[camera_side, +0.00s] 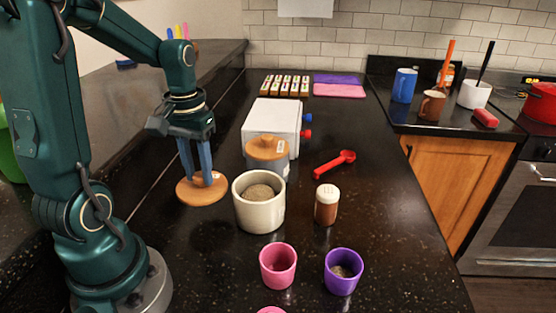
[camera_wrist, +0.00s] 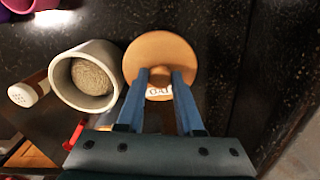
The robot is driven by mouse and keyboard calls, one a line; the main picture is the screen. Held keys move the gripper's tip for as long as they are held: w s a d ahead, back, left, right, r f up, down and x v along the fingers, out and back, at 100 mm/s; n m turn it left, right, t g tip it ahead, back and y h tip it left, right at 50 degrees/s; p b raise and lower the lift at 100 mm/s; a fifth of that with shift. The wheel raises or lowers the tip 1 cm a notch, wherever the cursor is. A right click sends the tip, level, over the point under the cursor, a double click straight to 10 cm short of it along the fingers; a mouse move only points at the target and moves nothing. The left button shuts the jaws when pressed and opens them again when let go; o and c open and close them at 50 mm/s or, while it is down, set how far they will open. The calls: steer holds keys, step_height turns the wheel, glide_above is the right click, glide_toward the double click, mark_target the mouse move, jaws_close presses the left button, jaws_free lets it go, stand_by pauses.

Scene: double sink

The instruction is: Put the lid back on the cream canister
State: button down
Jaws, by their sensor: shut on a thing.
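The cream canister (camera_side: 259,215) stands open on the black counter with grainy tan contents inside; it also shows in the wrist view (camera_wrist: 60,88). The round wooden lid (camera_side: 190,193) is left of the canister, flat and apart from it. In the wrist view the lid (camera_wrist: 160,48) is beside the canister's rim, with a small white label partly visible. My gripper (camera_side: 204,178) points straight down over the lid, its blue fingers shut on the lid's middle. I cannot tell if the lid touches the counter.
A grey canister (camera_side: 281,163) with its own wooden lid and a white box (camera_side: 270,120) stand behind. A shaker (camera_side: 326,206) and red spoon (camera_side: 334,164) are to the right. Pink (camera_side: 277,268) and purple (camera_side: 343,274) cups stand in front.

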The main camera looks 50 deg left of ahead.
mark_target(199, 175)
step_height(199, 175, up, 3)
steer(key=shift+r, duration=0.1)
steer(key=shift+w+d+r+m, duration=0.2)
steer(key=shift+w+r+m, duration=0.3)
steer(key=shift+w+r, duration=0.45)
steer(key=w+d+r+m, duration=0.3)
steer(key=w+d+m, duration=0.2)
steer(key=w+d, duration=0.2)
step_height(199, 175, down, 6)
steer(key=shift+s, duration=0.2)
steer(key=shift+d+f, duration=0.1)
steer(key=shift+f, duration=0.1)
stand_by(1.4)
jaws_free()
stand_by(0.5)
